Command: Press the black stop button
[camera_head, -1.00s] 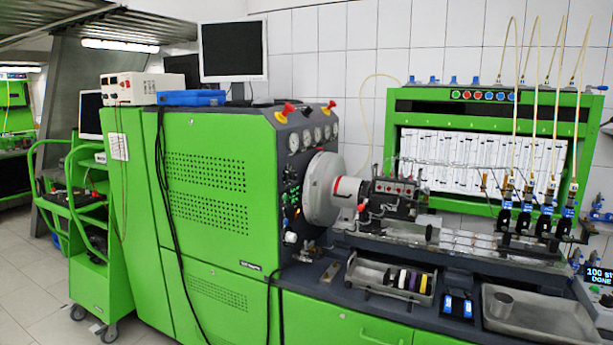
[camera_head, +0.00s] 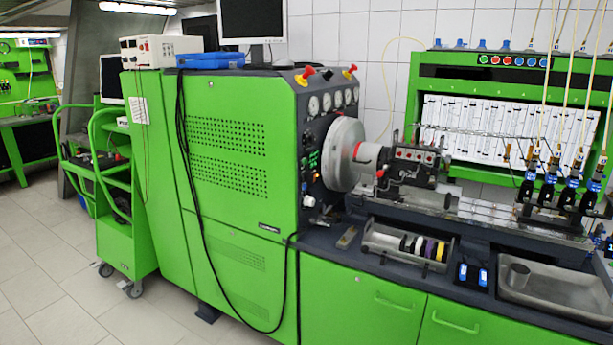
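The green pump testbench (camera_head: 225,205) fills the middle of the view. Its dark control panel (camera_head: 312,175) faces right, beside the grey flywheel (camera_head: 343,155), and carries gauges, small knobs and green lights. I cannot make out a black stop button there. A row of small coloured buttons (camera_head: 507,60), green, red and blue, runs along the green frame at the back right; no black one is clear among them. Red mushroom-shaped knobs on yellow collars (camera_head: 305,76) stand on the bench top. Neither of my grippers is in view.
A pump (camera_head: 413,162) sits on the rail right of the flywheel. A parts tray (camera_head: 408,245) and a metal basin (camera_head: 557,290) lie on the worktop. A black cable hangs down the front. A green cart (camera_head: 125,215) stands left. The tiled floor (camera_head: 60,290) at front left is clear.

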